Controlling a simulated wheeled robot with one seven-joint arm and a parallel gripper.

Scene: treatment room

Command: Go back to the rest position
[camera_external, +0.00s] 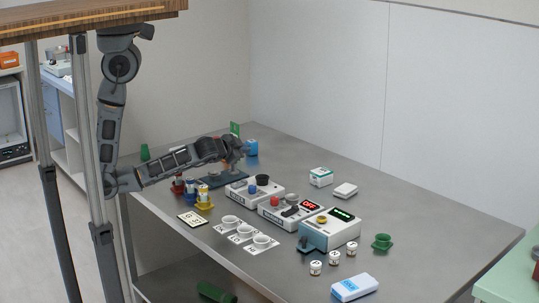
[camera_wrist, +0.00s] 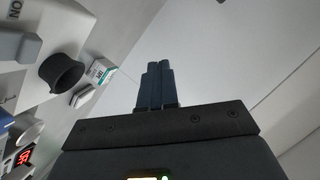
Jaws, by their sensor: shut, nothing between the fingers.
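My gripper (camera_external: 240,150) is at the end of my arm, low over the far left part of the grey table (camera_external: 430,220) in the external view. The fingers point toward the pale wall. Whether the gripper touches anything is not clear.
White devices (camera_external: 255,197) with knobs and red and green displays stand mid-table, by white cups (camera_external: 243,231). Small coloured containers (camera_external: 203,198) sit near my arm. The right-hand tabletop is mostly clear.

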